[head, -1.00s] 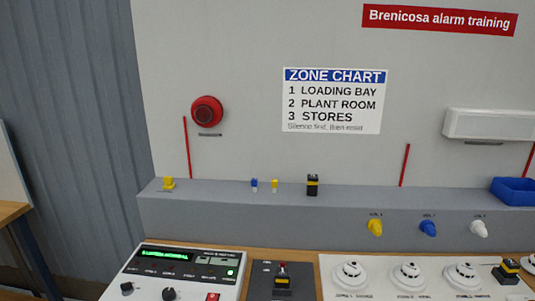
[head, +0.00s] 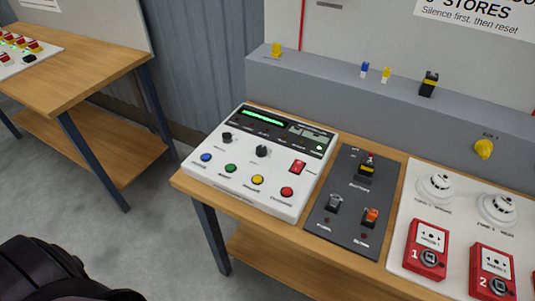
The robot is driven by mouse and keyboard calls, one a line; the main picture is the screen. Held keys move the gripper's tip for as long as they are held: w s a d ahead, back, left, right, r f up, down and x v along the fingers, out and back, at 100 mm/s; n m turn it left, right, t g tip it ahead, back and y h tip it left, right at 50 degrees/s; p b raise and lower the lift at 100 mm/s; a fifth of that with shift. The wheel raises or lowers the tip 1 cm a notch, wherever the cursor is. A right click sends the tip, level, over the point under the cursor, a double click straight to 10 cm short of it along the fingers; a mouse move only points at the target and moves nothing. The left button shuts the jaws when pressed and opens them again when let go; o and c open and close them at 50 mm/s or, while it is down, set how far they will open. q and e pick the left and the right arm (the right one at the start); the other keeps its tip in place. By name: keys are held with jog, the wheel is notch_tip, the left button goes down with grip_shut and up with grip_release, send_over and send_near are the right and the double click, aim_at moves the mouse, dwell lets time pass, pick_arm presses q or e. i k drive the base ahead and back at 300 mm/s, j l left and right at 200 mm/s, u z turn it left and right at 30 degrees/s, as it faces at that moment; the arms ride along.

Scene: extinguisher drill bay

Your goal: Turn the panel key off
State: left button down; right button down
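The white alarm panel (head: 232,190) sits on the wooden bench, with a lit green display (head: 264,117) along its top. Two dark turn controls stand on its upper face: a left one (head: 226,138) and a middle one (head: 262,151). At this size I cannot tell which is the key or read its setting. A red rocker switch (head: 298,167) is at the right, and blue, green, yellow and red buttons line the front. A black part of my own body shows at the bottom left. Neither gripper can be made out, and nothing touches the panel.
A dark plate (head: 342,234) with several small switches lies right of the panel. Beyond it is a white board with smoke detectors (head: 435,187) and red call points (head: 427,256). A grey ledge (head: 330,88) runs behind. Another table (head: 75,75) stands left, with open floor between.

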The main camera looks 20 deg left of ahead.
aim_at(226, 136)
jog(key=j+u, duration=0.1)
jog(key=u, duration=0.95)
jog(key=i+l, duration=0.05)
